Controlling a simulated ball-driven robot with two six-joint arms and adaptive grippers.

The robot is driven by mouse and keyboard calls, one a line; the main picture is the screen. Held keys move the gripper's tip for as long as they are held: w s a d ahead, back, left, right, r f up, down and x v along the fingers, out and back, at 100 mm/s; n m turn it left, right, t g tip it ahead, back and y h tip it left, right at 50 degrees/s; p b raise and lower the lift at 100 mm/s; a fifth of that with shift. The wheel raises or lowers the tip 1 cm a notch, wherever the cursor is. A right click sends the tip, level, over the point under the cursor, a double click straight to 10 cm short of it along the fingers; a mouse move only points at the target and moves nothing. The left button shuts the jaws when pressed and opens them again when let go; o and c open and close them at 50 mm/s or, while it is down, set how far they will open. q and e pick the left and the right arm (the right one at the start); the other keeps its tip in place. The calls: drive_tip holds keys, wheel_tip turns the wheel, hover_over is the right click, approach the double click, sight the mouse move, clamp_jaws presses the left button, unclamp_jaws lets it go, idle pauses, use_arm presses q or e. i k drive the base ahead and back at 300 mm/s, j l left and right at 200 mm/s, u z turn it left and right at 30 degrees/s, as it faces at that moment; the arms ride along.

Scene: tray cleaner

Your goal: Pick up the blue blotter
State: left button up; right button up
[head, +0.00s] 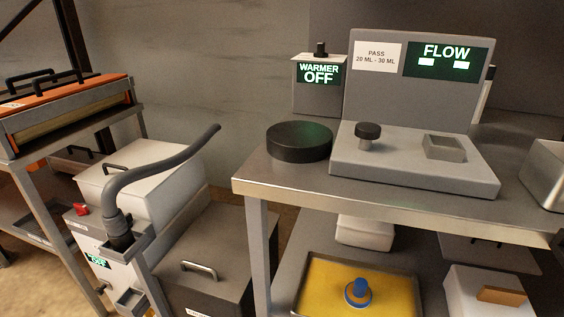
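A small blue round object with an upright knob (358,292), which looks like the blue blotter, sits on a yellow surface inside a shallow tray (311,260). The tray is on the lower level under the grey metal table (290,194), near the bottom of the head view. Neither of my grippers can be made out in this view.
The table bears a FLOW device (415,178), a black disc (299,142) and a warmer reading OFF (318,88). A white box with a tan block (501,296) stands right of the tray. A machine with a grey hose (150,172) stands left.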

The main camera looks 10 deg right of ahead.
sight(357, 294)
drive_tip(key=k+j+z, duration=0.1)
drive_tip(key=z, duration=0.95)
